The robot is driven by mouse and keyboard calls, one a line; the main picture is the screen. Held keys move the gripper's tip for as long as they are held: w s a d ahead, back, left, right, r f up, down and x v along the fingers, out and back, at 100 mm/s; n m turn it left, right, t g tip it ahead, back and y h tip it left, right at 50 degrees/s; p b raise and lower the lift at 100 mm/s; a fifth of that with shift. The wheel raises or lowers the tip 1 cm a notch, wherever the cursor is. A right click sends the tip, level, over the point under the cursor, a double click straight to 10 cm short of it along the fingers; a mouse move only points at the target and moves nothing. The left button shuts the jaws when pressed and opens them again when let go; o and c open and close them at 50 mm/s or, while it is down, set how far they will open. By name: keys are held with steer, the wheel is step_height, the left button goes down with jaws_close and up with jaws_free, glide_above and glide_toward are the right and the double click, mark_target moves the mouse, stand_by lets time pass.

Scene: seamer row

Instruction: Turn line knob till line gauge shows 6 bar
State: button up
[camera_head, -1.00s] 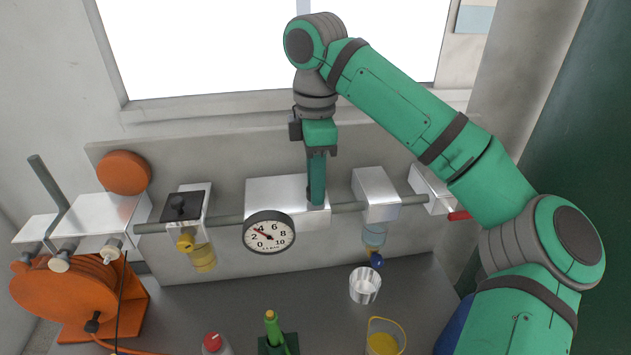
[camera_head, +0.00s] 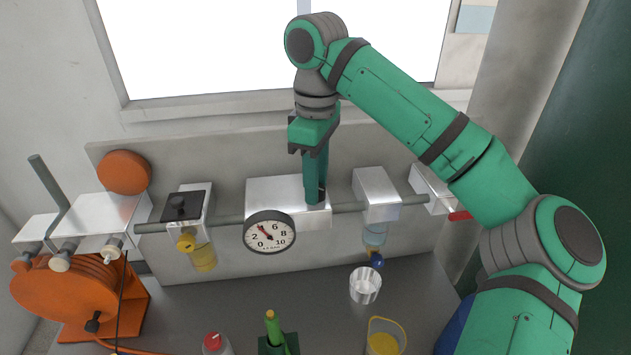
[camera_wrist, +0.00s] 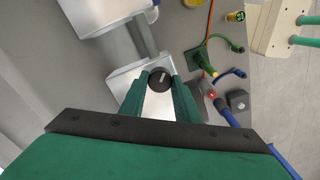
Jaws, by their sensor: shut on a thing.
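The line gauge (camera_head: 269,232) is a round white dial with a dark rim, on the front of the silver regulator block (camera_head: 285,188). Its red needle points up and left, at about the 4 mark. The line knob (camera_wrist: 160,80) is black and round with a pale mark, seen in the wrist view. My gripper (camera_wrist: 161,82) is shut on the knob, one green finger on each side. In the head view my gripper (camera_head: 316,196) reaches down to the block's top right, and its fingers mostly hide the knob.
A grey pipe runs through the block, a filter unit (camera_head: 203,255) with a yellow bowl at left and a silver unit (camera_head: 377,190) at right. An orange hose reel (camera_head: 65,300) stands far left. A metal cup (camera_head: 365,285) and yellow beaker (camera_head: 384,338) stand in front.

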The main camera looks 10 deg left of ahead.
steer(key=m, duration=0.4)
steer(key=shift+m, duration=0.3)
steer(key=m, duration=0.4)
steer(key=shift+m, duration=0.3)
steer(key=o, duration=1)
steer(key=shift+o, duration=0.2)
steer(key=shift+r, duration=0.1)
step_height(320, 180, up, 11)
steer(key=shift+f, duration=0.2)
